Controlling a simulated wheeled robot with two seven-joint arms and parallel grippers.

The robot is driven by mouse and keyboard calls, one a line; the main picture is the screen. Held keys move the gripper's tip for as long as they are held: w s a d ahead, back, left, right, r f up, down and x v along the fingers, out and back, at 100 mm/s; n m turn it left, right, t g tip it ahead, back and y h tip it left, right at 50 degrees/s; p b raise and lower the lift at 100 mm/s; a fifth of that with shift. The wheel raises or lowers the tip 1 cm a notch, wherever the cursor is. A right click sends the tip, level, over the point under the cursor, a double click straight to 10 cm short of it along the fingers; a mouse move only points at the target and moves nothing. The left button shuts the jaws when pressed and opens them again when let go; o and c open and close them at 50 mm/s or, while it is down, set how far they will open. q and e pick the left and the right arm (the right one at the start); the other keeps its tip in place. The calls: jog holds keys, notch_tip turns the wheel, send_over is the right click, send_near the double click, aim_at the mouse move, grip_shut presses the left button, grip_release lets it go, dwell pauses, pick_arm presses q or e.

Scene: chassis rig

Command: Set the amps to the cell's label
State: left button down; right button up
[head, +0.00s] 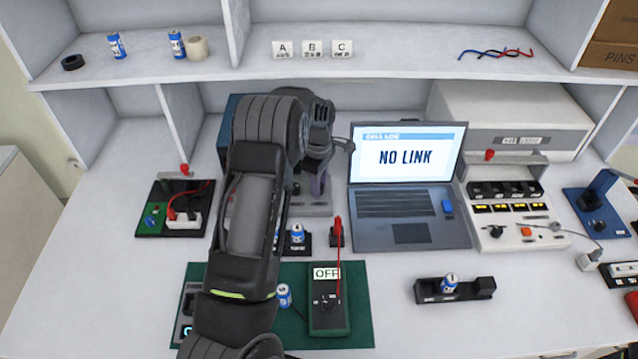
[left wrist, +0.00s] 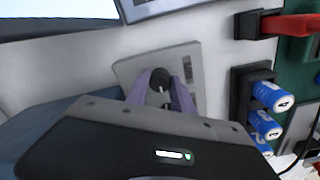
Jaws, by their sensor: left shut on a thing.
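My left gripper (head: 318,186) reaches down behind my left arm, left of the laptop. In the left wrist view its purple fingers (left wrist: 161,82) are shut on a dark round knob (left wrist: 160,77) that stands on a light grey panel (left wrist: 186,62). A pale line shows between the fingers below the knob; any scale or reading is hidden. Blue cells (left wrist: 266,124) stand in a black holder beside the panel; one (head: 297,233) shows in the head view. Another blue cell (head: 284,295) is on the green mat, and one (head: 450,283) is in a black cradle.
A laptop (head: 410,205) shows NO LINK. A green multimeter (head: 328,318) reading OFF, with a red probe (head: 338,250), lies on the green mat (head: 358,330). A white charger-like unit (head: 510,232) stands at the right. The front table between mat and cradle is clear.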

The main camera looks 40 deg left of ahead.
pick_arm(q)
jog(key=m+b, duration=0.3)
jog(key=shift+f+m, duration=0.1)
jog(key=shift+m, duration=0.3)
jog(key=m+b, duration=0.2)
jog(key=m, duration=0.3)
jog(key=shift+b, duration=0.3)
jog(key=m+b, duration=0.1)
jog(key=m, duration=0.4)
jog(key=shift+a+m, duration=0.1)
jog(key=shift+m, duration=0.3)
jog(key=m+b, duration=0.1)
jog(key=m, duration=0.5)
jog(key=c, duration=1.1)
grip_release()
